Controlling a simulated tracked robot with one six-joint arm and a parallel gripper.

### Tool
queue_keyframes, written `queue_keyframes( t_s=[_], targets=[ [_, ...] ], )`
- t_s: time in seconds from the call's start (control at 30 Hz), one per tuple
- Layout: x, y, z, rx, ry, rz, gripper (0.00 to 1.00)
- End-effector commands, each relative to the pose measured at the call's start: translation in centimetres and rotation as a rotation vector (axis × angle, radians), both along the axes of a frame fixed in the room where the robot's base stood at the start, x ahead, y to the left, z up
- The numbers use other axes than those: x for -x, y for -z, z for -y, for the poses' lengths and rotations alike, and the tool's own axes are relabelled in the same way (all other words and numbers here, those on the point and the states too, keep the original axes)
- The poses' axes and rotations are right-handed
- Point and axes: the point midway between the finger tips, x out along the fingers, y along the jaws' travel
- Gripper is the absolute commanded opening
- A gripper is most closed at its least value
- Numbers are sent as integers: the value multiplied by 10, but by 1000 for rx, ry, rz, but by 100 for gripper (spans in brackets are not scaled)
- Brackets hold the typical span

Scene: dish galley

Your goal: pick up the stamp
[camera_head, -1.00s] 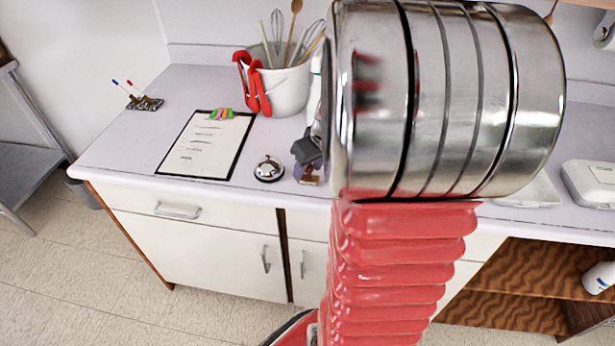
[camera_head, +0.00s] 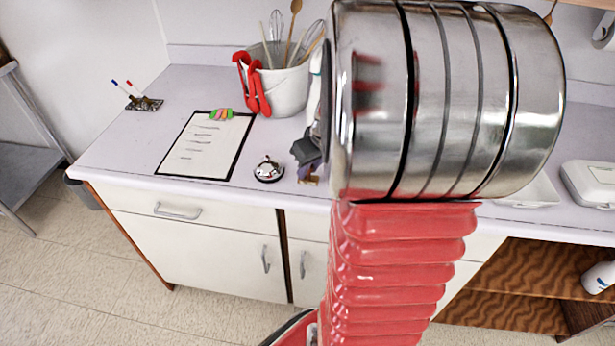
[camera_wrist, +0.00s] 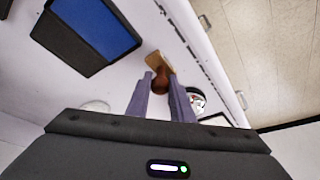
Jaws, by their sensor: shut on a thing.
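The stamp has a round reddish-brown handle and a flat tan base. It shows in the wrist view (camera_wrist: 155,59) between my gripper's fingertips, and a small part of it shows in the head view (camera_head: 313,180) near the counter's front edge. My gripper (camera_wrist: 160,77) has two purple-grey fingers shut on the stamp's handle, one on each side. In the head view my gripper (camera_head: 306,165) is partly hidden behind my large metal arm link. I cannot tell whether the stamp's base touches the counter.
A service bell (camera_head: 268,171) stands just left of the stamp. A clipboard (camera_head: 207,146) lies further left. A white crock (camera_head: 286,91) of utensils with red tongs (camera_head: 257,90) stands behind. A blue and black pad (camera_wrist: 92,30) lies nearby. A white takeout box (camera_head: 592,184) is at right.

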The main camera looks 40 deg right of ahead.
Motion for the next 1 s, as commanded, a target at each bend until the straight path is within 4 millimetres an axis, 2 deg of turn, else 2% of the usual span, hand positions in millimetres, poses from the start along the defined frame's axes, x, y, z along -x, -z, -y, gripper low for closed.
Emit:
queue_keyframes(
  t_s=[0.17, 0.33, 0.8, 1.0],
  targets=[
    [0, -1, 0, 0, 0, 0, 0],
    [-1, -11, 0, 1, -1, 2, 0],
    [-1, -86, 1, 3, 0, 3, 0],
    [0, -100, 0, 0, 0, 1, 0]
  ],
)
